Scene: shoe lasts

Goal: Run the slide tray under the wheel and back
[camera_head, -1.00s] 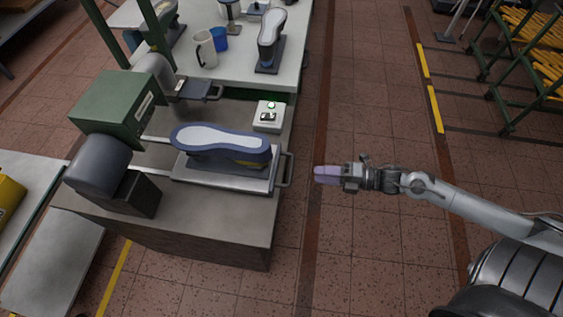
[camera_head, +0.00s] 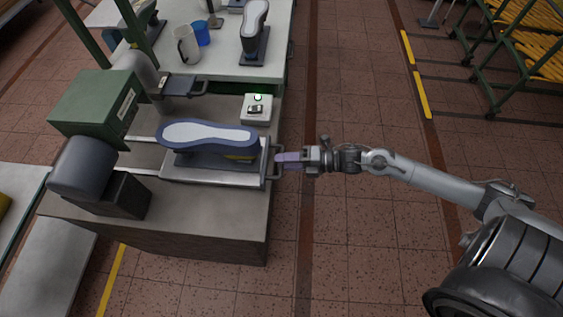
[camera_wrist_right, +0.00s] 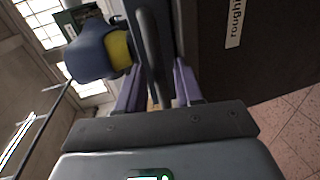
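The slide tray (camera_head: 212,175) is a light metal plate on two rails on the grey bench. It carries a dark last with a blue-rimmed, white-soled shoe (camera_head: 205,134), sole up. The tray's handle (camera_head: 273,163) is on its right end. My right gripper (camera_head: 290,160) is at this handle. In the right wrist view, the purple fingers (camera_wrist_right: 158,90) stand either side of the dark handle bar (camera_wrist_right: 150,45), with gaps visible, so they look open around it. The wheel cannot be made out clearly; a green machine housing (camera_head: 95,103) and grey cylinder (camera_head: 83,166) stand left of the tray. My left gripper is out of view.
A white switch box (camera_head: 257,108) with a lit green lamp sits behind the tray. A white table (camera_head: 225,65) further back holds a mug (camera_head: 188,45), a blue cup (camera_head: 201,33) and another shoe (camera_head: 254,28).

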